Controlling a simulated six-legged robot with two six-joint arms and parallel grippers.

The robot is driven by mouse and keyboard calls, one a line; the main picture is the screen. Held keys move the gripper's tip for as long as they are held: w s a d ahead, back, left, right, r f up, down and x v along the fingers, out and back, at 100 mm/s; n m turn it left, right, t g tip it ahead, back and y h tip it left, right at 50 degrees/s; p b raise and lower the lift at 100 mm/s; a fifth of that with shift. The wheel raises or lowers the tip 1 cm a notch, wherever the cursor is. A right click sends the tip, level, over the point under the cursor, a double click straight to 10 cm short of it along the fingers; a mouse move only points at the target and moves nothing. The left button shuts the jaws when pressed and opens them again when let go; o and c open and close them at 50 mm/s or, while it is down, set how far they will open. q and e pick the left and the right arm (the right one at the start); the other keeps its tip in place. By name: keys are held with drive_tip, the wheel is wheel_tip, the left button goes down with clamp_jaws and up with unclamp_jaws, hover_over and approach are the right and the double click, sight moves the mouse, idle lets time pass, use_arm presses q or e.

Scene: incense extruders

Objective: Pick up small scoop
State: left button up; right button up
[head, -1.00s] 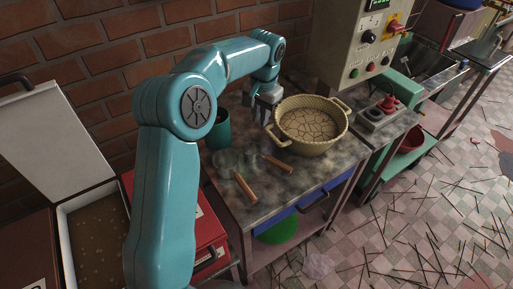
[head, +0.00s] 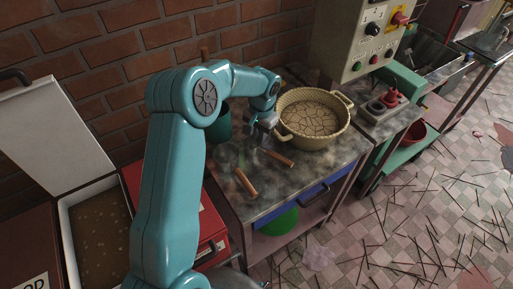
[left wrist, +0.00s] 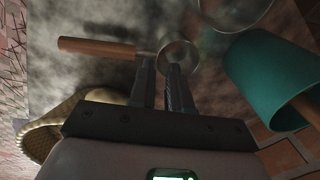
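The small scoop has a wooden handle (head: 278,158) and lies on the worktable beside the basin. The left wrist view shows its handle (left wrist: 97,47) and its round metal bowl (left wrist: 178,52). My left gripper (head: 259,140) is low over the table by this scoop. In the left wrist view its two fingers (left wrist: 160,68) stand apart with a gap between them, near the neck and bowl. Contact with the scoop cannot be told. A second scoop's wooden handle (head: 246,183) lies nearer the table's front; a larger metal bowl (left wrist: 235,12) shows at the wrist view's top edge. My right gripper is not in view.
A beige two-handled basin (head: 283,131) stands right of the left gripper. A teal cup (head: 219,128) stands to its left, also in the wrist view (left wrist: 270,75). A control box (head: 350,45) is behind right. The table's front (head: 300,180) is clear.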

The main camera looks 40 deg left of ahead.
use_arm(q)
wheel_tip(320, 180, down, 4)
drive_tip(key=shift+w+a+f+p, duration=0.1)
drive_tip(key=shift+w+a+p, duration=0.05)
drive_tip(key=shift+p, duration=0.3)
drive_tip(key=shift+s+f, duration=0.1)
drive_tip(key=shift+s, duration=0.1)
drive_tip(key=shift+w, duration=0.15)
clamp_jaws()
wheel_tip(320, 180, up, 20)
drive_tip(key=b, duration=0.1)
